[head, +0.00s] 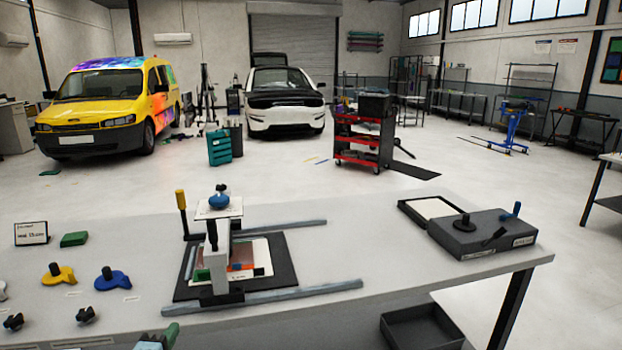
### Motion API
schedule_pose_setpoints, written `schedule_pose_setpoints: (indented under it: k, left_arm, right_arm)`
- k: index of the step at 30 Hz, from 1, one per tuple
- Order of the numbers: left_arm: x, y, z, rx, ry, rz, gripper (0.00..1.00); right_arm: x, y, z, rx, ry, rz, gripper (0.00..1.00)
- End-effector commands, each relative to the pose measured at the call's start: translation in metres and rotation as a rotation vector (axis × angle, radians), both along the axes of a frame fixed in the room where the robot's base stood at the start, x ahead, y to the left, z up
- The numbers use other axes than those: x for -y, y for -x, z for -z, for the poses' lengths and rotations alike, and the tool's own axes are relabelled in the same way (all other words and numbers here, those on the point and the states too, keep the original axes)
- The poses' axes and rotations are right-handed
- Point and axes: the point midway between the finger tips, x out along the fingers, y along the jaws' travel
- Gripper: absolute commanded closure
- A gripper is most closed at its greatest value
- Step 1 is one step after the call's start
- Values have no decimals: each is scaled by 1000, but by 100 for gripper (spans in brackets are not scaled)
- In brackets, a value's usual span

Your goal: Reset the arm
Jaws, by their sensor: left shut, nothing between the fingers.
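My left gripper (157,341) shows only in part at the bottom edge of the head view, in front of the table's near edge. It looks shut and empty and is apart from everything on the table. A bench fixture (212,240) stands mid-table, with a white upright arm, a blue knob (219,201) on top and a yellow-handled lever (181,200) standing upright at its left. It stands over a dark base plate (283,262) with a small printed sheet under the arm. My right gripper is not in view.
Two grey rails (290,297) run beside the fixture. Yellow (58,276) and blue (112,280) knobbed pieces lie left, with a green block (74,239). A dark grey box (480,235) with a blue handle sits right. A black bin (425,325) is below the table.

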Motion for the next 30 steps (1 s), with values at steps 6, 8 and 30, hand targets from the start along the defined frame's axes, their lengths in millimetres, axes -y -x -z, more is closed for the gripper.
schedule_pose_setpoints:
  k: [6,8,30]
  left_arm:
    - [28,96,105,-208,-543,162,100]
    - [37,126,128,-252,-686,227,100]
    - [98,338,222,-354,-1482,793,100]
  right_arm:
    - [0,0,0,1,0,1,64]
    - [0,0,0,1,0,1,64]
    - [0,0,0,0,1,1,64]
